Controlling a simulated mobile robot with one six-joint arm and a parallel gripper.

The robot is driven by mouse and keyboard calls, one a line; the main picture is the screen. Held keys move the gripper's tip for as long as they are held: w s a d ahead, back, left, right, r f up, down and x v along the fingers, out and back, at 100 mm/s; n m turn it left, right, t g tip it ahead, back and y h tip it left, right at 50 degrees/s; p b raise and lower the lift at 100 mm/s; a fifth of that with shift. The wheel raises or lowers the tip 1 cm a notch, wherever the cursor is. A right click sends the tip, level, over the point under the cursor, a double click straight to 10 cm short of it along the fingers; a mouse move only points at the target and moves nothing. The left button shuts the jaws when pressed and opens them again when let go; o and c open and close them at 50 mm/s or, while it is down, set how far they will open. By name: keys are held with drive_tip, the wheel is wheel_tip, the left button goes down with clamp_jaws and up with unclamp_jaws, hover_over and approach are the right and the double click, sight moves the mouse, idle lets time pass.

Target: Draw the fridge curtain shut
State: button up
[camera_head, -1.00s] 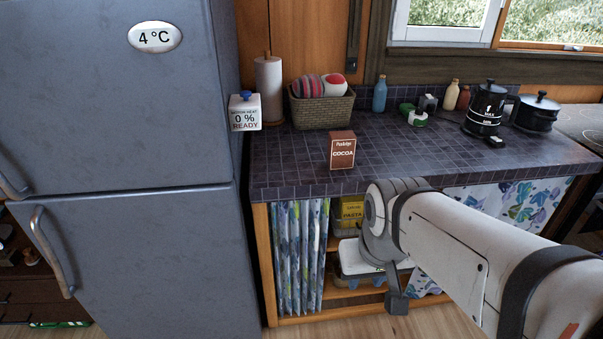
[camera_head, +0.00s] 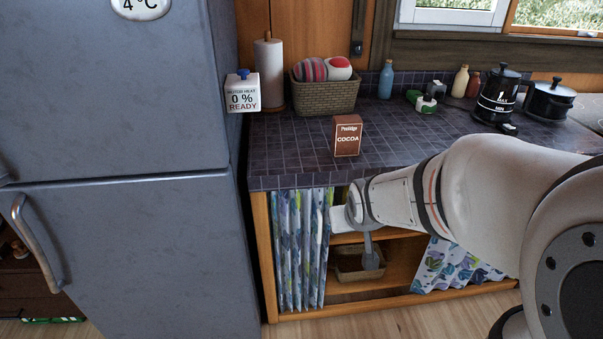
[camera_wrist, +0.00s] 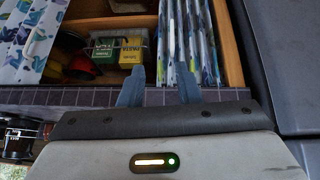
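The fridge curtain (camera_head: 300,245), with a leaf pattern, hangs bunched in folds at the left end of the counter's open front, beside the fridge. In the wrist view the same curtain (camera_wrist: 203,45) is at the right, upside down. My gripper (camera_wrist: 156,58) is open, its two fingers apart. The curtain's near edge hangs close to the right finger, seemingly between the fingers; contact cannot be told. In the head view my wrist hides part of the opening, and the fingers are hard to make out beside the curtain's free edge.
A second leaf-patterned curtain (camera_head: 455,268) hangs at the opening's right. A basket (camera_head: 358,262) stands on the lower shelf; a yellow box (camera_wrist: 132,48) and a green box (camera_wrist: 104,50) show inside. The fridge (camera_head: 120,240) stands at the left. A cocoa box (camera_head: 347,137) is on the countertop (camera_head: 290,160).

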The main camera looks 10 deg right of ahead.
drive_tip(key=w+f+n+t+b, duration=0.1)
drive_tip(key=w+f+t+b, duration=0.5)
drive_tip(key=w+f, duration=0.7)
drive_tip(key=t+y+b, duration=0.4)
drive_tip(key=t+b, duration=0.1)
drive_tip(key=b, duration=0.3)
approach(321, 227)
drive_tip(key=d+x, duration=0.1)
drive_tip(key=x, duration=0.2)
drive_tip(key=shift+n, duration=0.4)
drive_tip(key=x, duration=0.5)
drive_tip(key=a+x, duration=0.1)
drive_tip(key=x, duration=0.2)
drive_tip(key=shift+s, duration=0.15)
clamp_jaws()
